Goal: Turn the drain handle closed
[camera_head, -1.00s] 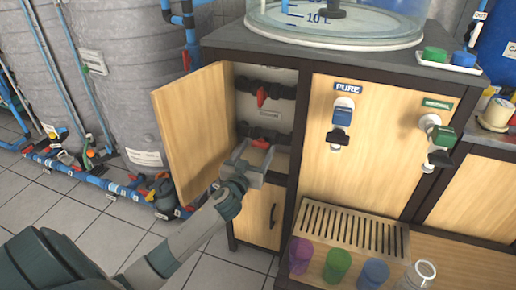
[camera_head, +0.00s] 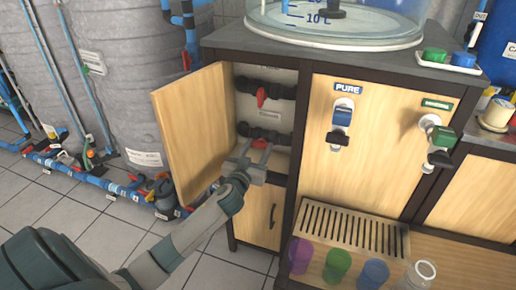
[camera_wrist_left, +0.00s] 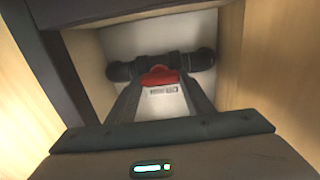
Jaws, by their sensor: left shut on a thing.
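Inside the open cabinet, two dark pipes carry valves with red handles, one above the other. The lower red handle (camera_head: 259,143) is mostly covered by my gripper; it also shows in the left wrist view (camera_wrist_left: 158,76), lying roughly along the dark pipe (camera_wrist_left: 186,62). My left gripper (camera_head: 255,152) reaches into the cabinet from the front, its fingers on either side of this handle and shut on it. The upper red handle (camera_head: 261,97) hangs down from its pipe, untouched. The small labels are too blurred to read. My right gripper is out of view.
The wooden cabinet door (camera_head: 192,130) stands open left of my gripper. A dark frame post (camera_head: 300,130) bounds the opening on the right.

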